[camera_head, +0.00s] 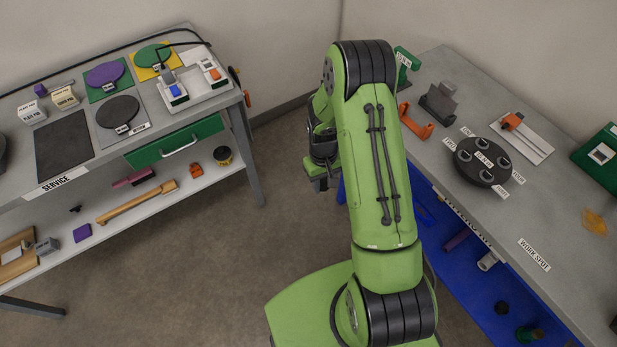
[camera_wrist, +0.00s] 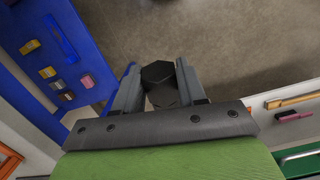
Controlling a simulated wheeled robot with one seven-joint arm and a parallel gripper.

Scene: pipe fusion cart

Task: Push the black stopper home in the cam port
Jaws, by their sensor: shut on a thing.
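My gripper (camera_wrist: 156,66) is shut on a black hexagonal piece that looks like the black stopper (camera_wrist: 159,74); both fingers press its sides. In the head view my gripper (camera_head: 320,180) hangs left of my green arm, over the floor gap between the two benches, and the stopper cannot be made out there. A round black fixture (camera_head: 482,174) with several grey-rimmed ports lies on the right bench, apart from my gripper. Small white labels surround it, too small to read surely, so I cannot tell which port is the cam port.
The right bench (camera_head: 560,235) also bears an orange bracket (camera_head: 416,121), a dark grey holder (camera_head: 438,102) and a white board with an orange tool (camera_head: 522,137). The left service bench (camera_head: 64,146) holds discs and boxes. Floor between (camera_head: 250,240) is clear.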

